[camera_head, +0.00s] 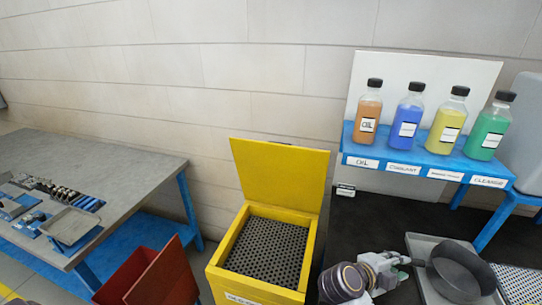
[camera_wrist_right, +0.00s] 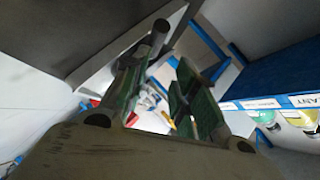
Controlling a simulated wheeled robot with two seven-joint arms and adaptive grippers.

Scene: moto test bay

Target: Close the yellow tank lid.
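The yellow tank (camera_head: 216,272) stands at the lower middle of the head view, with a dark perforated plate inside its frame. Its yellow lid (camera_head: 280,173) is open and stands up at the back, leaning slightly away. My right gripper (camera_head: 402,268) is to the right of the tank, over the dark worktop and apart from the lid. In the wrist view the two green-padded fingers (camera_wrist_right: 163,92) are spread, with nothing between them. My left gripper is not in view.
A blue shelf (camera_head: 400,160) holds several bottles at the right. A tray (camera_head: 425,245) with a round dark pan (camera_head: 460,270) lies beside my right gripper. A red bin (camera_head: 160,280) stands left of the tank. A grey workbench (camera_head: 110,160) with tools is at the far left.

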